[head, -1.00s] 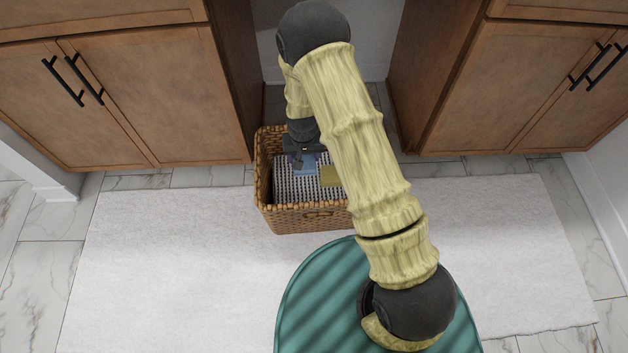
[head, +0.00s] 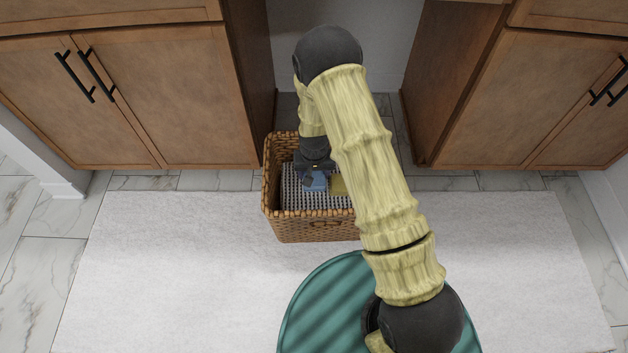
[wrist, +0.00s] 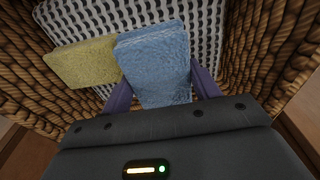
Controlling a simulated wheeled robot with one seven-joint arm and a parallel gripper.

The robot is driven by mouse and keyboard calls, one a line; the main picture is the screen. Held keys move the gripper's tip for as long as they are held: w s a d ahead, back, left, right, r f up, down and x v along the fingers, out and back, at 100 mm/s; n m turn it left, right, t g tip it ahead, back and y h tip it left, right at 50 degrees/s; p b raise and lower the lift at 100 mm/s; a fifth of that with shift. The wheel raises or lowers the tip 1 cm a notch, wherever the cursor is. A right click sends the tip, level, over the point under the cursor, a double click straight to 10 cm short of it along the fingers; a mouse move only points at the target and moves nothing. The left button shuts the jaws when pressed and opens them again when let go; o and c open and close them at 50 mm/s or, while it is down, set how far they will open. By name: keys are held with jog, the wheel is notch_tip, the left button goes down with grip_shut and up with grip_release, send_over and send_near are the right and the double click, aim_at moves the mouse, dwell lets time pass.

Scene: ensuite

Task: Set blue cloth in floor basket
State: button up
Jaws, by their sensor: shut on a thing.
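The blue cloth (wrist: 155,62) is a folded, fuzzy block between the two fingers of my gripper (wrist: 163,90) in the wrist view. My gripper is shut on it. In the head view the blue cloth (head: 315,182) shows small below my gripper (head: 313,176), inside the outline of the wicker floor basket (head: 320,229). The basket's woven walls (wrist: 272,50) surround the cloth in the wrist view. I cannot tell whether the cloth touches the bottom. My arm hides the basket's right side in the head view.
A yellow cloth (wrist: 82,62) lies in the basket beside the blue one, on a black-and-white patterned lining (wrist: 205,25). The basket stands at the back edge of a white rug (head: 180,260), between two wooden cabinets (head: 130,100). The rug is clear on both sides.

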notch_tip(320, 180, down, 5)
jog(key=b, duration=0.2)
jog(key=shift+b, duration=0.3)
jog(key=shift+r, duration=0.15)
jog(key=o, duration=0.7)
jog(key=shift+c, duration=0.2)
jog(key=r+p, duration=0.2)
jog(key=r, duration=0.2)
jog(key=s+r+p, duration=0.1)
jog(key=r+p, duration=0.2)
jog(key=r, duration=0.1)
jog(key=r+p, duration=0.2)
jog(key=r, duration=0.2)
jog(key=shift+s, duration=0.25)
